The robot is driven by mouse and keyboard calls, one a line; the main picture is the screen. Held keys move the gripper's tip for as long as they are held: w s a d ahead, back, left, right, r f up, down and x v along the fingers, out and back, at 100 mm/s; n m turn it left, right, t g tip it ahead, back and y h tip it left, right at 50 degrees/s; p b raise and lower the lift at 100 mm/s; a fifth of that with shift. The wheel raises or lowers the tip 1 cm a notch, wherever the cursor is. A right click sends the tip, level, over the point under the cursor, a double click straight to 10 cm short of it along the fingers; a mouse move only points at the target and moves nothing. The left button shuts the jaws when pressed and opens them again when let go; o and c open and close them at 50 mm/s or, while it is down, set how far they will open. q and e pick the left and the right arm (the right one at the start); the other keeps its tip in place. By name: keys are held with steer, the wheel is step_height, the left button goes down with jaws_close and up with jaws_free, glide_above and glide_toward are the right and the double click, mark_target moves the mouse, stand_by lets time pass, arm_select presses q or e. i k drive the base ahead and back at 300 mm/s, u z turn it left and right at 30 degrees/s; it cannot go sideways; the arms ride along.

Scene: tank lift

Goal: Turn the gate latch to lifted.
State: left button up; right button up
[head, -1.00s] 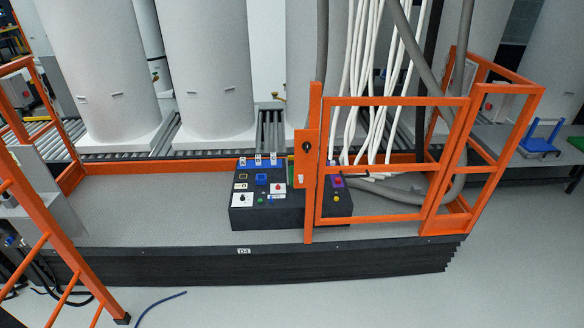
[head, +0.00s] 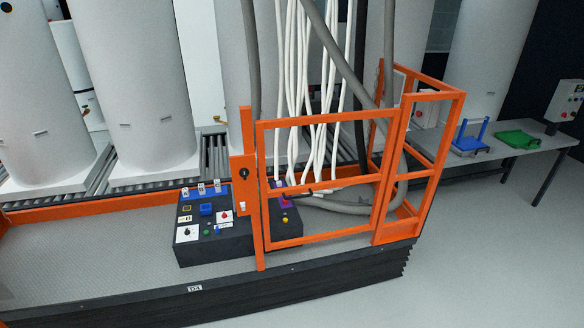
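The orange gate (head: 320,123) of the lift platform stands at the middle right of the head view. Its frame looks closed against the orange post (head: 247,120) at its left. An orange plate on that post carries a small dark round part (head: 243,173), which may be the latch or its pivot. Neither of my grippers shows in the view.
A black control box (head: 215,245) with several buttons stands on the grey platform floor (head: 90,262), behind the gate post. White and grey hoses hang behind the gate. A table (head: 535,139) with blue and green items is at the right. The floor (head: 480,250) in front is clear.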

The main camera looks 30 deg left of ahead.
mark_target(243, 173)
steer(key=z, duration=0.25)
steer(key=i, duration=0.75)
steer(key=u, duration=0.6)
steer(key=i, duration=0.7)
steer(key=u, duration=0.75)
